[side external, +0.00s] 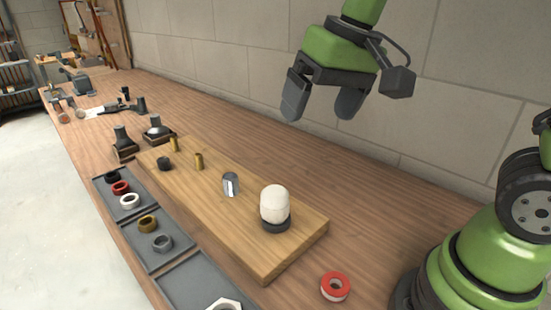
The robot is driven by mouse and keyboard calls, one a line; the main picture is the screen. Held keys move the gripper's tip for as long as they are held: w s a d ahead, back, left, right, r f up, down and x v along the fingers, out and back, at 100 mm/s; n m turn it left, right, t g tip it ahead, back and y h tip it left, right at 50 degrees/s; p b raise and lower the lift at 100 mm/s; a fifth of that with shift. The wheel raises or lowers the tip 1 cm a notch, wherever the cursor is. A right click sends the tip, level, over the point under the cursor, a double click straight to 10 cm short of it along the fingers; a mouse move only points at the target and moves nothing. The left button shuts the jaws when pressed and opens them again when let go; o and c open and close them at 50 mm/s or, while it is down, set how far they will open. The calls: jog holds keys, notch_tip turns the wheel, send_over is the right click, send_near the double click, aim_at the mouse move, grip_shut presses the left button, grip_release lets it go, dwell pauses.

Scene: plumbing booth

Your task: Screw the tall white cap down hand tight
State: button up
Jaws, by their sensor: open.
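The tall white cap (274,203) stands upright at the near right end of a light wooden board. It sits on a dark round base (275,224), and any thread between them is hidden. My gripper (318,113) is open and empty, with its two dark fingers pointing down. It hangs in the air at the upper right of the picture, above and apart from the cap.
A red tape roll (335,286) lies at the front right. Tools stand farther back.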

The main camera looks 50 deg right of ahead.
aim_at(273, 191)
jog(key=w+f+g, duration=0.1)
jog(key=w+f, duration=0.1)
jog(key=f, duration=0.1)
jog(key=w+f+g, duration=0.1)
jog(key=w+f, duration=0.2)
jog(key=f, duration=0.1)
jog(key=w+a+f+g+h, duration=0.1)
jog(key=w+f, duration=0.1)
jog(key=f, duration=0.2)
jog(key=shift+w+f+n, duration=0.1)
jog(key=shift+w+n, duration=0.2)
jog(key=shift+w, duration=0.05)
notch_tip(273, 191, down, 10)
jog(key=shift+c, duration=0.2)
jog(key=c, duration=0.9)
jog(key=m, duration=0.3)
jog(key=shift+a+m, duration=0.1)
jog(key=shift+m, duration=0.2)
jog(key=shift+c, duration=0.2)
jog(key=m, duration=0.5)
jog(key=shift+w+f, duration=0.1)
jog(key=m, duration=0.4)
jog(key=shift+f+m, duration=0.1)
jog(key=shift+m, duration=0.3)
jog(key=m, duration=0.4)
jog(key=shift+w+m, duration=0.1)
jog(key=shift+m, duration=0.2)
jog(key=o, duration=1.2)
